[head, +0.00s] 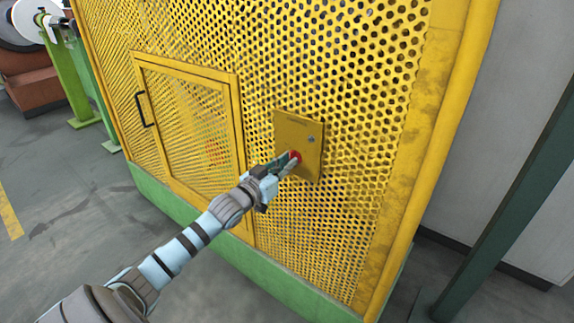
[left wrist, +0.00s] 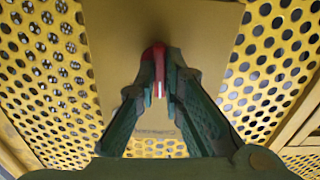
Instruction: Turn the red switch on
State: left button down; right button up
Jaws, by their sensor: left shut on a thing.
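The red switch (head: 295,156) sits on a yellow plate (head: 311,134) on the perforated yellow guard. My left gripper (head: 287,161) reaches it from the lower left in the head view. In the left wrist view the left gripper's green fingers (left wrist: 160,88) are shut on the red switch (left wrist: 154,54), with its red top showing above the fingertips and a white mark between them. The fingers hide much of the switch, so its exact setting cannot be told. My right gripper is not in view.
The perforated yellow guard (head: 350,60) stands on a green base (head: 285,285). A door (head: 190,115) with a black handle (head: 145,109) is left of the plate. A dark green post (head: 515,200) stands at the right.

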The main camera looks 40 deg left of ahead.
pick_arm(q)
jog(key=shift+f+m+b, duration=0.1)
jog(key=shift+m+b, duration=0.9)
jog(key=shift+m, duration=3.9)
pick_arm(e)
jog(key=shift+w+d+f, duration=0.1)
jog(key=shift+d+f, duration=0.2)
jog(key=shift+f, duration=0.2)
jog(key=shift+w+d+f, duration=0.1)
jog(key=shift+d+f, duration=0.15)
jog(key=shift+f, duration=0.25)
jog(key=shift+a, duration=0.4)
pick_arm(q)
jog(key=c, duration=1.7)
grip_release()
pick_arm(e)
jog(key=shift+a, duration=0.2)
pick_arm(q)
notch_tip(320, 180, up, 10)
jog(key=shift+r, duration=0.1)
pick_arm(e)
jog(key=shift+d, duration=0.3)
